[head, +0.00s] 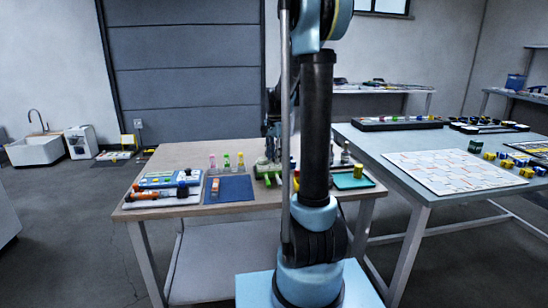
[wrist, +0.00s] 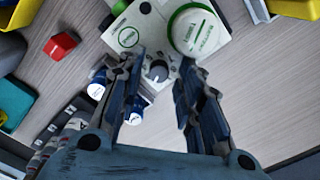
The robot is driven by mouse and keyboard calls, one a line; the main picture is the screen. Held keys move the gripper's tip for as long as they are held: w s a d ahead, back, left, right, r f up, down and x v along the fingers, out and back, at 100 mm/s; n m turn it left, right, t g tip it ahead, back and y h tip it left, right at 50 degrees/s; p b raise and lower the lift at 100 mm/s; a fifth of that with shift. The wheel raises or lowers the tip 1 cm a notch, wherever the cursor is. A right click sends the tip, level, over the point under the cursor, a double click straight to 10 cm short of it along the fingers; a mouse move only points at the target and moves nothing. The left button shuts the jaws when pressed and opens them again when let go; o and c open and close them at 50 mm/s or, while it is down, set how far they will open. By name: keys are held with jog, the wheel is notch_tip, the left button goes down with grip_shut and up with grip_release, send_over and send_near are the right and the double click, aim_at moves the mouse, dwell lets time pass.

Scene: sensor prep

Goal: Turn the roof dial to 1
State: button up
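A dark round dial (wrist: 157,71) with a pale pointer line sits on a white device (wrist: 130,25) in the wrist view. I take it for the roof dial; its numbers are too small to read. A green-rimmed white round cap (wrist: 196,31) and a green ring mark (wrist: 128,37) are on the same device. My gripper (wrist: 163,62) is open, one finger to each side of the dial, with visible gaps. Whether the fingertips are level with the dial is unclear. In the head view the green-and-white device (head: 262,168) is partly hidden by my arm.
A red block (wrist: 62,46) lies left of the device, and white-topped vials (wrist: 97,90) stand close by my left finger. The wooden table (head: 180,155) also bears a blue mat (head: 236,187) and small coloured bottles (head: 226,160). Another table (head: 400,150) stands at right.

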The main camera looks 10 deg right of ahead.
dwell(0.3)
notch_tip(320, 180, up, 12)
dwell(0.6)
